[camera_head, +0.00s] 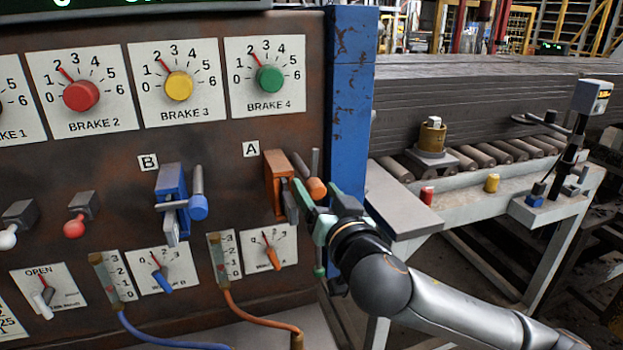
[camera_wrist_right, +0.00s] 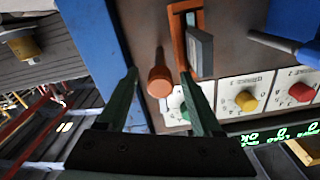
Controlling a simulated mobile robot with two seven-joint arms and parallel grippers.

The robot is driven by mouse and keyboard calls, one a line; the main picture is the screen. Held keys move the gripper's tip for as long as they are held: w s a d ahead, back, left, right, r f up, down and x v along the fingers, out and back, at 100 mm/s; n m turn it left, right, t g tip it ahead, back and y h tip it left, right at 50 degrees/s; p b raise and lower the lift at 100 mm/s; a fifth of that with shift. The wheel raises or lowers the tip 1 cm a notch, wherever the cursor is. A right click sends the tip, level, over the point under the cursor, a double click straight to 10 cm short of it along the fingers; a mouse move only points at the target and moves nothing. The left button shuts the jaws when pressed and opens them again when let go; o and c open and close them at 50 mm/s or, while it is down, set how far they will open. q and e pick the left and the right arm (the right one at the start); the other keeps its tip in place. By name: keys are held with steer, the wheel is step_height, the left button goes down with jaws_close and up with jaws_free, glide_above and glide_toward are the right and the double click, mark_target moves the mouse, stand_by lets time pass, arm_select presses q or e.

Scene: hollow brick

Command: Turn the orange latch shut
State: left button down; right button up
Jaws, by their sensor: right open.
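The orange latch (camera_head: 277,172) is on the brown panel under the label A, next to the blue post. It has an orange bracket, a grey plate and a grey rod with an orange knob (camera_head: 317,189). My right gripper (camera_head: 314,187), with green fingers, is open at the latch. In the right wrist view, the orange knob (camera_wrist_right: 159,83) shows between the two spread fingers, with a gap on each side; I cannot tell the depth between them. The bracket (camera_wrist_right: 179,40) and grey plate (camera_wrist_right: 200,53) lie beyond the finger on the right. My left gripper is out of view.
A similar blue latch (camera_head: 171,185) under label B is to the left. Brake dials run above, including a green knob (camera_head: 270,79). Gauges and an orange cable (camera_head: 255,312) are below. The blue post (camera_head: 351,100) stands close beside my right gripper.

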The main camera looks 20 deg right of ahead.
steer(key=shift+w, duration=0.25)
jaws_close()
stand_by(0.5)
